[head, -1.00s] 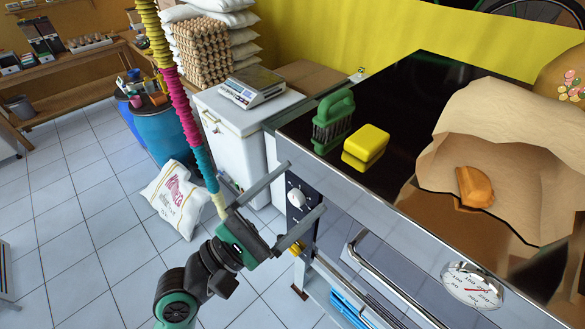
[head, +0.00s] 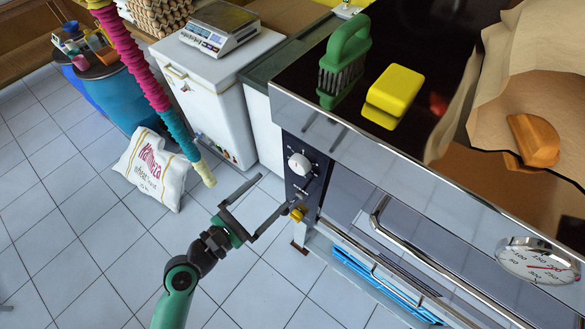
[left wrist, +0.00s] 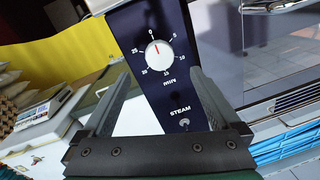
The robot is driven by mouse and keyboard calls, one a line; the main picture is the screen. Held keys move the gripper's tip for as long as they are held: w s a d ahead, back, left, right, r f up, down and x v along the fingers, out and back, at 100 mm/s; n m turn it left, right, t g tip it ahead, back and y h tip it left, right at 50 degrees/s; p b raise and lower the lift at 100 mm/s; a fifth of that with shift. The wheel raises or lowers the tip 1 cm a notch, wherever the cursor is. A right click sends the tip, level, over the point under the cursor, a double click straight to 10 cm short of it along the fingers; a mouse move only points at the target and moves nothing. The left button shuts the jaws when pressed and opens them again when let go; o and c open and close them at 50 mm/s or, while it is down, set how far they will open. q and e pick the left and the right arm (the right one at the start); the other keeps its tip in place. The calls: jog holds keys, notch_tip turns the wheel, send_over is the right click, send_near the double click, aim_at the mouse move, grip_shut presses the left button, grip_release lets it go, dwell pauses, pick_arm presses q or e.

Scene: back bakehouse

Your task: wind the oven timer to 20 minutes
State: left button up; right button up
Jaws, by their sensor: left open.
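The oven timer is a round white knob (head: 299,164) on a dark upright panel at the oven's left front. In the left wrist view the knob (left wrist: 159,56) has a scale around it from 0 through 25 marked MIN. Its small red mark points up at the 0. My left gripper (head: 273,192) is open and empty, below and left of the knob in the head view. In the left wrist view its two fingers (left wrist: 158,76) stand wide apart on either side of the lower dial, apart from the knob. My right gripper is not in view.
A STEAM switch (left wrist: 184,122) sits below the dial, and a yellow knob (head: 297,214) shows low on the panel. The oven door handle (head: 400,262) juts out to the right. A flour sack (head: 155,170) stands left.

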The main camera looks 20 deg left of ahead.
aim_at(296, 167)
pick_arm(q)
jog(key=x, duration=0.9)
jog(key=shift+a, duration=0.1)
jog(key=c, duration=1.4)
jog(key=shift+o, duration=0.2)
jog(key=shift+m, duration=0.3)
